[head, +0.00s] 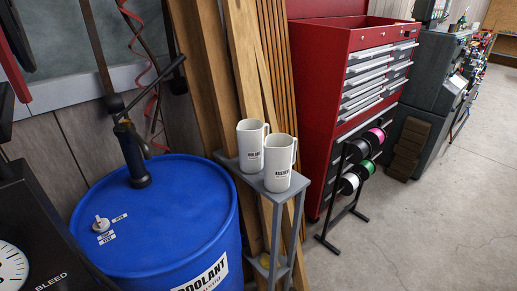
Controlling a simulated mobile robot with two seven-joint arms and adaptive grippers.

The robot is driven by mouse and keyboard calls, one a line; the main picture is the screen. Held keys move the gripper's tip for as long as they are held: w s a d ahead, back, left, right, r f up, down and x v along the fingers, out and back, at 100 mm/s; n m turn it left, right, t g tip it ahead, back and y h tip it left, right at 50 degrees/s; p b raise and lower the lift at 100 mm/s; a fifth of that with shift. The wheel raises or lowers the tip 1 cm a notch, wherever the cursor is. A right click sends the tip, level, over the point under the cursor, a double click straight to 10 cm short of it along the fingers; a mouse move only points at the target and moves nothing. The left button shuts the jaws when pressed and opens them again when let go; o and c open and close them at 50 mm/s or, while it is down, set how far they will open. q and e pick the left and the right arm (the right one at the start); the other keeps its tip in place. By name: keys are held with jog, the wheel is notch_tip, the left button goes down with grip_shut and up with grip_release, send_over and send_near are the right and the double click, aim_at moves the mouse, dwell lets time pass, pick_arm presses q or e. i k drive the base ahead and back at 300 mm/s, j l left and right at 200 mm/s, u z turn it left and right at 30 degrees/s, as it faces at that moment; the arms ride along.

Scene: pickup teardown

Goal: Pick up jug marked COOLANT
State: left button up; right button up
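Two white jugs stand upright on top of a narrow grey stand (225,160) in the middle of the head view. The rear left jug (250,139) has dark lettering whose visible part reads like "OOLANT", so it looks like the jug marked COOLANT. Its handle is on its right side, partly behind the front jug. The front right jug (279,163) overlaps it slightly in the picture and has dark lettering too small to read surely. Neither of my grippers is in view.
A blue drum (165,215) with a COOLANT label and a hand pump (130,145) stands left of the stand. Wooden boards (205,60) lean behind the jugs. A red tool cabinet (330,100) and a spool rack (345,195) are right. Floor (430,230) is clear at lower right.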

aim_at(256, 145)
jog(key=i+l+z, duration=0.15)
jog(key=l, duration=0.3)
jog(key=i+l+z, duration=0.15)
jog(key=i+l, duration=0.25)
jog(key=i+j+z, duration=0.4)
jog(key=i+j, duration=0.2)
jog(key=i, duration=0.1)
